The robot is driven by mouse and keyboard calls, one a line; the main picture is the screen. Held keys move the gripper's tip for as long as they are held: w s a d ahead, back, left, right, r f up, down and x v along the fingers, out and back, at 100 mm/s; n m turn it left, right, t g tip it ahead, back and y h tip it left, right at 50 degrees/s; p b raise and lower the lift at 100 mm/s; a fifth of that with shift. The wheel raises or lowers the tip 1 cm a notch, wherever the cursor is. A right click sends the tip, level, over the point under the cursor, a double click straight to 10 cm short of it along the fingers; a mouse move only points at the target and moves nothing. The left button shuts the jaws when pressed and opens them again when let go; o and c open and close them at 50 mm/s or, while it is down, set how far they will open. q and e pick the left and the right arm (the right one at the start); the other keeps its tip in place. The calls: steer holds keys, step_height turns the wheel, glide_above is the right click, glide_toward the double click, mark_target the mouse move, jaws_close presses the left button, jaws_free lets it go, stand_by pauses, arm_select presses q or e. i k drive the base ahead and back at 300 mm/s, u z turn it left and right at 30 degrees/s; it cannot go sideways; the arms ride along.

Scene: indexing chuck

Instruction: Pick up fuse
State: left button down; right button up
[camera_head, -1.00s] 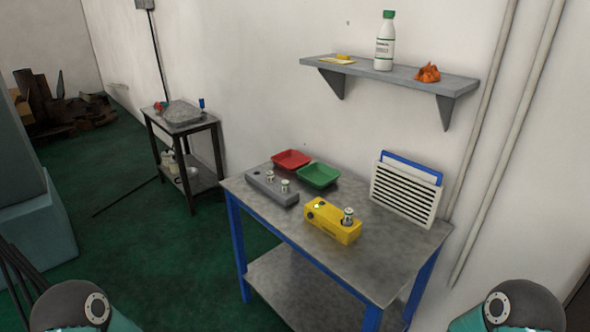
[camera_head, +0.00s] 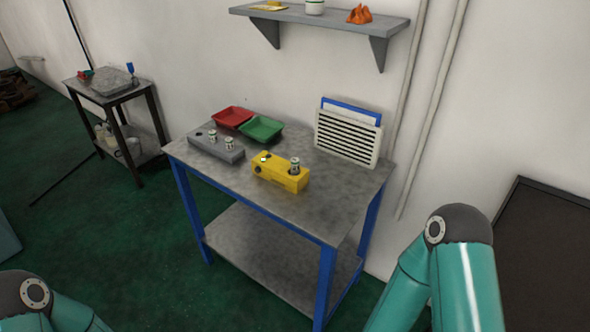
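Two small pale fuses, a left one (camera_head: 212,136) and a right one (camera_head: 229,144), stand upright in a grey block (camera_head: 203,148) on the left part of the table. A third similar fuse (camera_head: 295,164) stands on the right end of a yellow box (camera_head: 276,178). The yellow box also has a small green spot on its top and a dark knob on its front. Neither of my grippers shows; only links of my two arms are in view, at the lower left and lower right, away from the fuses.
The metal table (camera_head: 317,208) has blue legs and a lower shelf. A red tray (camera_head: 232,117) and a green tray (camera_head: 262,128) lie behind the blocks. A louvred panel (camera_head: 347,138) leans at the back right. A wall shelf (camera_head: 330,22) hangs above. The table's front right is clear.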

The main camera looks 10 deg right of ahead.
mark_target(294, 161)
steer(key=z, duration=0.05)
steer(key=k, duration=0.5)
steer(key=u, duration=0.5)
steer(key=i, duration=1.35)
steer(key=z, duration=0.35)
